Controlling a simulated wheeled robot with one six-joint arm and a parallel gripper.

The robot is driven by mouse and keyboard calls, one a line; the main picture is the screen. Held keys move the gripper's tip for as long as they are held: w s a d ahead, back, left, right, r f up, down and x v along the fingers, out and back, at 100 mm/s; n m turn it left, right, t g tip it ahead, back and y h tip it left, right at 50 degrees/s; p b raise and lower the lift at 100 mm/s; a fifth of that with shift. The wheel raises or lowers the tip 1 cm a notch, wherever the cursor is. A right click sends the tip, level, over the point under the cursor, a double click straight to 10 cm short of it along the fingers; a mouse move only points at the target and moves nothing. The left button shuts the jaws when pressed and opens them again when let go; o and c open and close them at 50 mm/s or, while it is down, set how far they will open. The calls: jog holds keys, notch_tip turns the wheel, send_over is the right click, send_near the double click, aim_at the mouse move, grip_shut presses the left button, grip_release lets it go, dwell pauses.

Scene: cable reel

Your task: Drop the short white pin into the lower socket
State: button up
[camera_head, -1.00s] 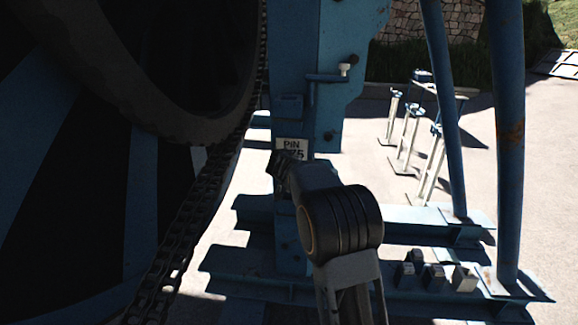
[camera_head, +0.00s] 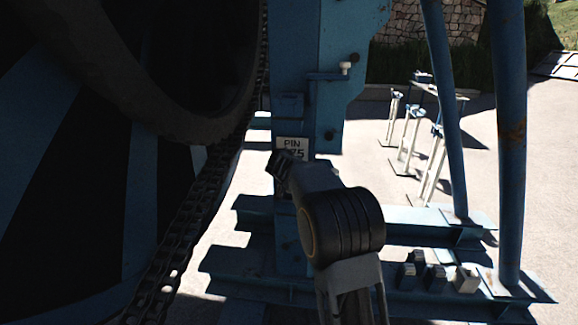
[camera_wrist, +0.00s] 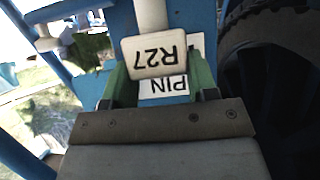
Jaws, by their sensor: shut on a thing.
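My gripper (camera_wrist: 158,78) has its green fingers shut on the white pin (camera_wrist: 158,56), whose pale block head reads "R27". The pin's pale shaft (camera_wrist: 151,14) runs to the top edge of the wrist view, where its end is cut off. In the head view my gripper (camera_head: 280,163) is a dark shape in front of the blue post (camera_head: 303,60), just below the "PIN" label (camera_head: 291,143); the pin cannot be made out there. A blue box-shaped bracket (camera_head: 289,105) sits on the post above the label. I cannot tell whether it is the lower socket.
A blue side arm with a white knob (camera_head: 345,67) projects from the post higher up. The large dark wheel (camera_head: 75,190) and chain (camera_head: 185,235) are close on the left. Blue legs (camera_head: 511,130), pale stands (camera_head: 409,135) and small blocks (camera_head: 435,278) are right.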

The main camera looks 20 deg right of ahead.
jog(key=shift+f+b, duration=1.3)
jog(key=shift+b, duration=0.9)
jog(key=shift+f+b, duration=0.25)
jog(key=shift+b, duration=0.1)
jog(key=shift+f+b, duration=2.85)
jog(key=shift+b, duration=0.7)
jog(key=shift+f, duration=0.15)
jog(key=shift+f+b, duration=0.55)
jog(key=shift+b, duration=1.05)
